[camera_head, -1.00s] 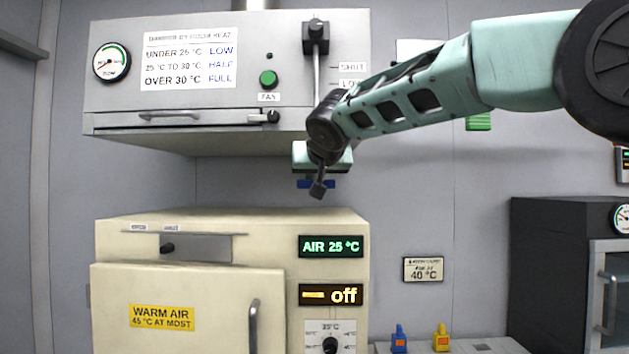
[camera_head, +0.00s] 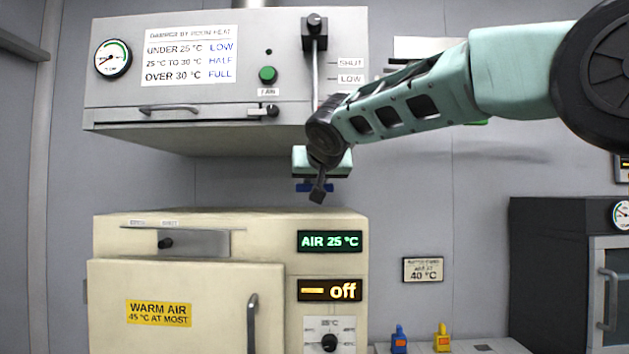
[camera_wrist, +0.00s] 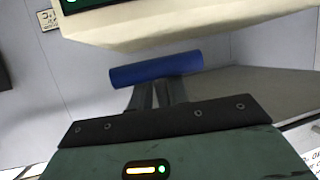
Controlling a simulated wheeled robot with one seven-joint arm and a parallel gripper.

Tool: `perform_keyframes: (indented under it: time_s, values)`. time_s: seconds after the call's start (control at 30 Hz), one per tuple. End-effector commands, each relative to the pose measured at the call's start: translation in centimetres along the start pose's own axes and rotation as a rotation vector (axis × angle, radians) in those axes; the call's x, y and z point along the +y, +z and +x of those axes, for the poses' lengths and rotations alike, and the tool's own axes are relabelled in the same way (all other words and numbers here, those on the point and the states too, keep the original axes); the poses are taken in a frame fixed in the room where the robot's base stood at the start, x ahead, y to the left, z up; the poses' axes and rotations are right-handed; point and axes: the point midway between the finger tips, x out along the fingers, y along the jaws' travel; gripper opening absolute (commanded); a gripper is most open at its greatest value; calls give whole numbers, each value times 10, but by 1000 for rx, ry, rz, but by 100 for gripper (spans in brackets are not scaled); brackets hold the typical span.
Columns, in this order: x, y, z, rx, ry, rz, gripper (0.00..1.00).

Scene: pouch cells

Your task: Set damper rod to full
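The damper rod (camera_head: 315,80) hangs from a black bracket on the front of the hood, beside a scale where SHUT and LOW labels show; marks lower down are hidden behind my arm. Its blue crossbar handle (camera_head: 303,187) is below the hood, just under the teal palm of my gripper (camera_head: 318,178). In the wrist view the blue handle (camera_wrist: 156,70) lies across the tips of my gripper's two fingers (camera_wrist: 156,95), which are close together and appear shut on it. The exact contact is partly hidden.
The hood's card (camera_head: 190,56) reads under 25 °C LOW, 25 to 30 HALF, over 30 FULL. The cream oven (camera_head: 200,220) stands just below the handle; its display (camera_head: 330,241) reads AIR 25 °C. A dark cabinet (camera_head: 555,260) stands at right.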

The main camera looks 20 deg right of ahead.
Motion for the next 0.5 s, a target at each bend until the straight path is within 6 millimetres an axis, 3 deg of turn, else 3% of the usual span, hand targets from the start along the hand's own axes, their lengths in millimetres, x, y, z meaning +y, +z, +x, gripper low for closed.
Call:
perform_keyframes:
  time_s: [0.23,0.5]
  values:
    - [-5,7,-12,-9,-6,-5,20]
    - [-3,7,-72,-4,-8,-2,20]
